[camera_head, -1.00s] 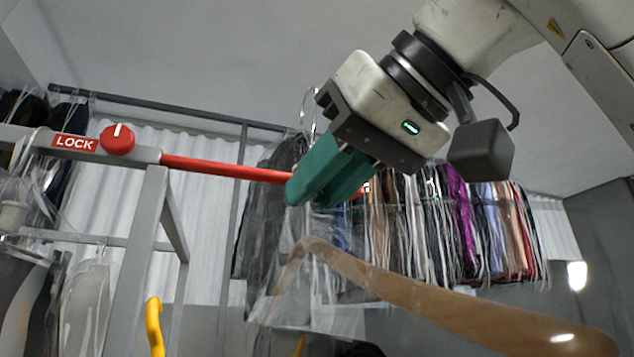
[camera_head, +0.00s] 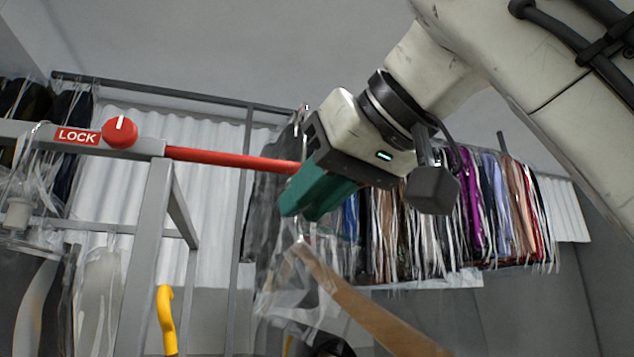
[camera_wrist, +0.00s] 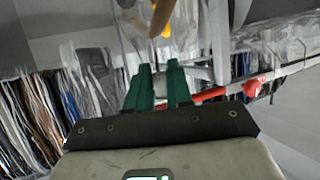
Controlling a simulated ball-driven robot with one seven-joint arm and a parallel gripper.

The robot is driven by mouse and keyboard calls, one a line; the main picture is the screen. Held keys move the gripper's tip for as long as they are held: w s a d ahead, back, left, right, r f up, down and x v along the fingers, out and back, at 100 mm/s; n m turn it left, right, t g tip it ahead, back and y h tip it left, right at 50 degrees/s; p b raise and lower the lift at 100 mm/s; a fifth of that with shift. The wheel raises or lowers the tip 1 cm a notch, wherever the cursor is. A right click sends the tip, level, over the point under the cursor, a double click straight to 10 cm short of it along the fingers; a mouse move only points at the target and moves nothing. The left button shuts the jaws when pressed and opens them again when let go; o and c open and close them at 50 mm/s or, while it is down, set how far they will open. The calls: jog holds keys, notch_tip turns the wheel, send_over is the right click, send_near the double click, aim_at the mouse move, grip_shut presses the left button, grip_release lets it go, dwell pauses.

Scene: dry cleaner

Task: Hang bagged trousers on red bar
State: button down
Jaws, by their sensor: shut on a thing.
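The red bar (camera_head: 225,159) sticks out to the right from a grey frame in the head view; its right end is hidden behind my gripper. It also shows in the wrist view (camera_wrist: 212,93), right of the fingers. My gripper (camera_head: 290,208) has green fingers and is shut on the bagged trousers' hanger, near its top. The wooden hanger (camera_head: 370,305) slopes down to the right below the fingers. Clear plastic (camera_head: 290,290) hangs around it; the trousers cannot be made out. The hook is mostly hidden by my gripper, so its relation to the bar cannot be told.
A red knob (camera_head: 120,132) and LOCK label (camera_head: 77,136) sit on the grey frame (camera_head: 150,250). A yellow hook-shaped piece (camera_head: 166,315) stands below. Bagged clothes hang at left, and a rack of bagged garments (camera_head: 465,215) is behind. Open space lies below the bar.

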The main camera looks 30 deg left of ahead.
jog(key=shift+w+a+r, duration=0.1)
jog(key=shift+r, duration=0.05)
dwell(0.5)
jog(key=shift+w+a+p, duration=0.4)
jog(key=shift+p, duration=0.15)
jog(key=shift+w+a+p, duration=0.9)
jog(key=shift+w+a, duration=0.05)
jog(key=shift+a, duration=0.2)
jog(key=shift+w+a+p, duration=0.9)
jog(key=shift+w+a, duration=0.05)
jog(key=shift+a, duration=0.15)
jog(key=shift+f, duration=0.25)
jog(key=shift+f+b, duration=0.85)
jog(key=shift+f, duration=0.55)
jog(key=shift+f, duration=0.2)
jog(key=c, duration=0.9)
grip_release()
jog(key=shift+c, duration=0.2)
